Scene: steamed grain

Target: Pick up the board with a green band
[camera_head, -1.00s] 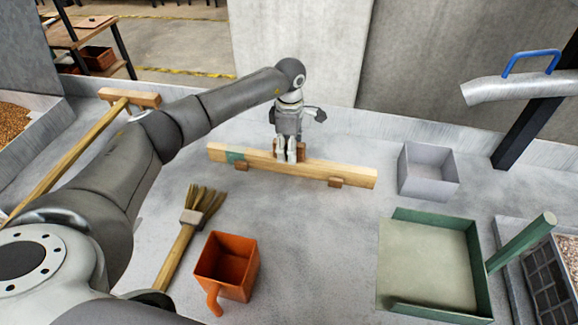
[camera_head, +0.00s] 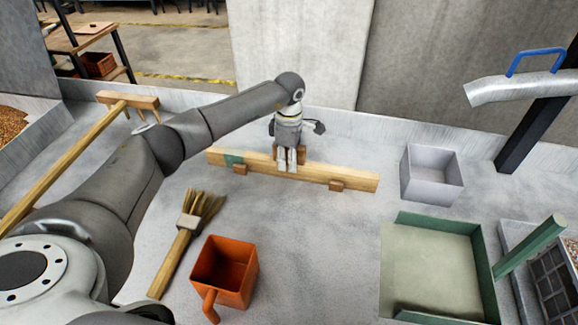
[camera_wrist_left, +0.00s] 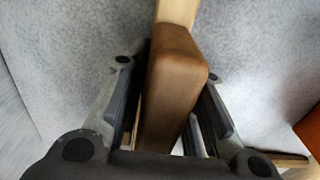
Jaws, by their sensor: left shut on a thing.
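The board with a green band (camera_head: 325,174) is a long pale wooden plank with a green band near its left end. It lies across small brown blocks on the grey floor, in the middle of the head view. My left gripper (camera_head: 287,166) points down at the board's middle and is shut on the brown handle block on it. In the left wrist view the brown block (camera_wrist_left: 174,85) sits between the two fingers of the gripper (camera_wrist_left: 170,110), with the pale board (camera_wrist_left: 177,10) running beyond it. I cannot tell whether the board is off its supports. My right gripper is not in view.
An orange scoop (camera_head: 226,273) and a brush (camera_head: 186,230) lie in front. A grey open box (camera_head: 432,190) and a green dustpan (camera_head: 440,310) are at right. A wooden rake (camera_head: 70,150) is at left. A metal chute (camera_head: 515,91) juts in at upper right.

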